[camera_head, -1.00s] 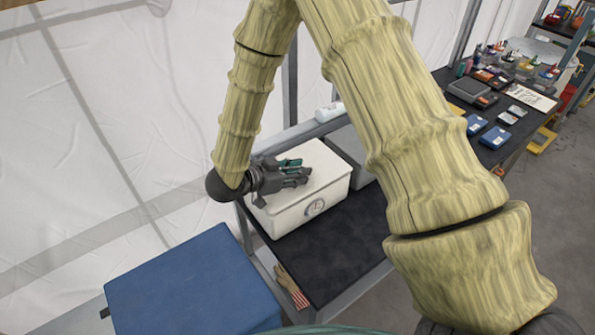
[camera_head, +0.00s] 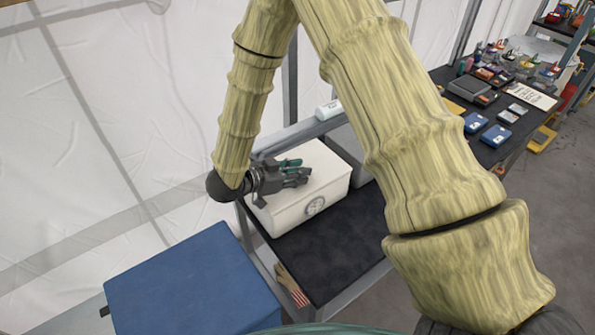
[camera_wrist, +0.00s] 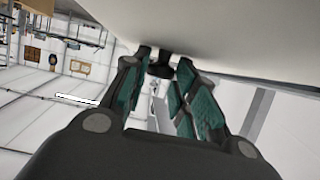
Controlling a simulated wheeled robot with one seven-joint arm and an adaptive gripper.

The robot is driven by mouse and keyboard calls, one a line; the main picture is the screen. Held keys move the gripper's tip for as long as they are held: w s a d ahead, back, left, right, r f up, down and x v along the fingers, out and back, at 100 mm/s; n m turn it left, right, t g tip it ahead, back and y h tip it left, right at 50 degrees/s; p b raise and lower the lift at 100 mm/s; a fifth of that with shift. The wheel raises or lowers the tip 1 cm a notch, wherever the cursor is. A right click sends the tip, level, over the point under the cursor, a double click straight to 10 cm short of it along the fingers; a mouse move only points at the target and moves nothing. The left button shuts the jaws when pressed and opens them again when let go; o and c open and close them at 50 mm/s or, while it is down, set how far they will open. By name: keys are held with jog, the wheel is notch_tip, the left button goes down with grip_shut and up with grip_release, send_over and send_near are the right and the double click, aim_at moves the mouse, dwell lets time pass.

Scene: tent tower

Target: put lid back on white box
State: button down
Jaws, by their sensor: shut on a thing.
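The white box (camera_head: 314,207) stands on the dark tabletop, with a round dark mark on its front. The white lid (camera_head: 322,157) lies level on top of the box. I see no clear gap at the rim, but cannot tell if it is fully seated. My gripper (camera_head: 298,175) is over the lid, reaching in from the left. In the wrist view, the lid's pale surface (camera_wrist: 240,35) fills the upper right. A dark knob (camera_wrist: 160,69) on it sits between my green-padded fingertips (camera_wrist: 163,62), which are shut on it. My gripper hides part of the lid.
A grey box (camera_head: 350,146) stands right behind the white box, with a white bottle (camera_head: 328,111) near it. A blue box (camera_head: 190,285) is at the lower left. A glove (camera_head: 291,286) hangs at the table's front edge. The dark tabletop (camera_head: 335,250) in front is clear.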

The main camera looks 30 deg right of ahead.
jog(key=c, duration=1.1)
grip_release()
jog(key=shift+o, duration=0.2)
jog(key=v, duration=1.2)
jog(key=shift+f, duration=0.1)
